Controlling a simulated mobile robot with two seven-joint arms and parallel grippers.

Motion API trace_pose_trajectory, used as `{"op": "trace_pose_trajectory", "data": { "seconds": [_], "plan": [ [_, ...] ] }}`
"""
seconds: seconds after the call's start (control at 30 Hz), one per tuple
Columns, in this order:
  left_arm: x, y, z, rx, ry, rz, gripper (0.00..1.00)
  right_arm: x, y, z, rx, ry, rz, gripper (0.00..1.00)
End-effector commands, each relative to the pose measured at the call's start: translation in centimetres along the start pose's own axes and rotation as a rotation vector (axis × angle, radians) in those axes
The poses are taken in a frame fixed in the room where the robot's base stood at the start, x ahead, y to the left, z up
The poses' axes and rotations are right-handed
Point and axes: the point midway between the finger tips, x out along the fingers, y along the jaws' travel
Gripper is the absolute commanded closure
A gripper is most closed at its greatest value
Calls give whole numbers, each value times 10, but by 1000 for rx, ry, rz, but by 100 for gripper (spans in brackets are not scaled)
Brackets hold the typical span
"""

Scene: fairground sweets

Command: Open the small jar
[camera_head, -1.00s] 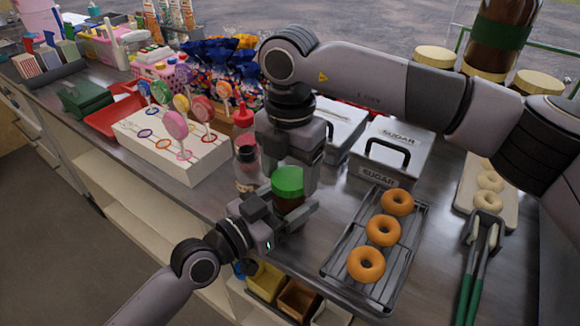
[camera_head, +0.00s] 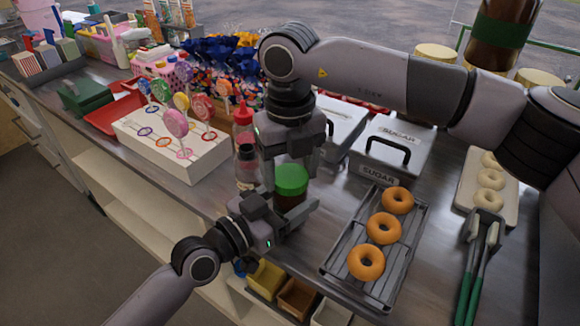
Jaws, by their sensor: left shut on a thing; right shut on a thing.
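The small jar (camera_head: 288,203) has a brown body and a green lid (camera_head: 291,179). It stands upright near the front edge of the counter. My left gripper (camera_head: 291,213) comes from the lower left and is shut around the jar's body. My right gripper (camera_head: 291,170) points down from above and is shut on the lid, with its fingers partly hidden. The lid sits on top of the jar; I cannot tell whether it is loose.
A rack (camera_head: 335,262) with three doughnuts stands to the right. Sugar bins (camera_head: 392,150) stand behind it. A red-capped bottle (camera_head: 243,125) and a lollipop stand (camera_head: 180,158) are to the left. Green-handled tongs (camera_head: 477,262) lie at the right.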

Motion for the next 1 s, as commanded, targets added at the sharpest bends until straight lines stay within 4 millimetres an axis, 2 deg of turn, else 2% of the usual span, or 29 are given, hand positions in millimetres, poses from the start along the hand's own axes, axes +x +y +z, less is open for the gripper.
{"op": "trace_pose_trajectory", "data": {
  "seconds": [1.0],
  "plan": [
    [0, 0, 0, 0, -1, -1, 100, -2, 1, 0, -1661, 0, -2, 70]
  ]
}}
